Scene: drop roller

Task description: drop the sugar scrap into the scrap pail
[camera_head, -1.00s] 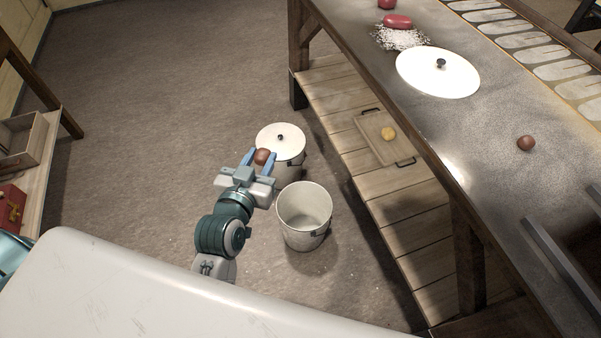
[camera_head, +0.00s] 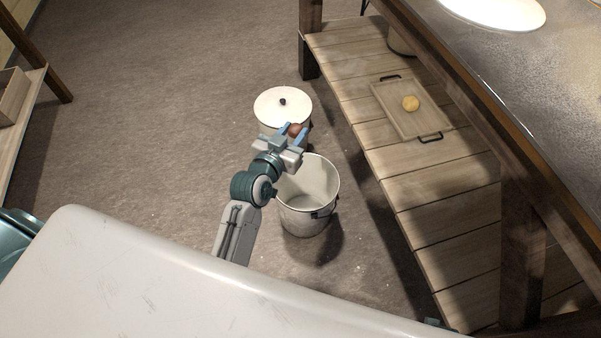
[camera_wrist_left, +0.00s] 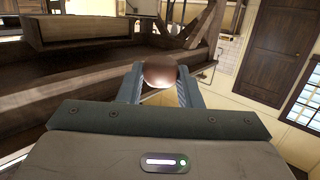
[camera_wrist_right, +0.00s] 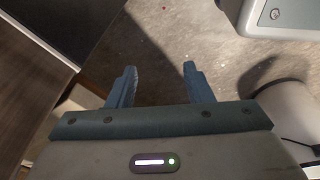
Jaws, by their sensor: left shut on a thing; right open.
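A round brown lump, which looks like the sugar scrap (camera_head: 295,129), sits between the fingertips of my left gripper (camera_head: 293,131). The left gripper is shut on it; the lump also shows in the left wrist view (camera_wrist_left: 160,71). An open, empty pale metal pail (camera_head: 309,205) stands on the floor; no label shows to confirm it as the scrap pail. In the head view the held lump appears beyond the open pail's far rim, overlapping the lidded pail behind; its height is unclear. My right gripper (camera_wrist_right: 158,78) is open and empty in the right wrist view.
A pail with a white knobbed lid (camera_head: 283,104) stands just behind the open pail. Bare floor lies to the left.

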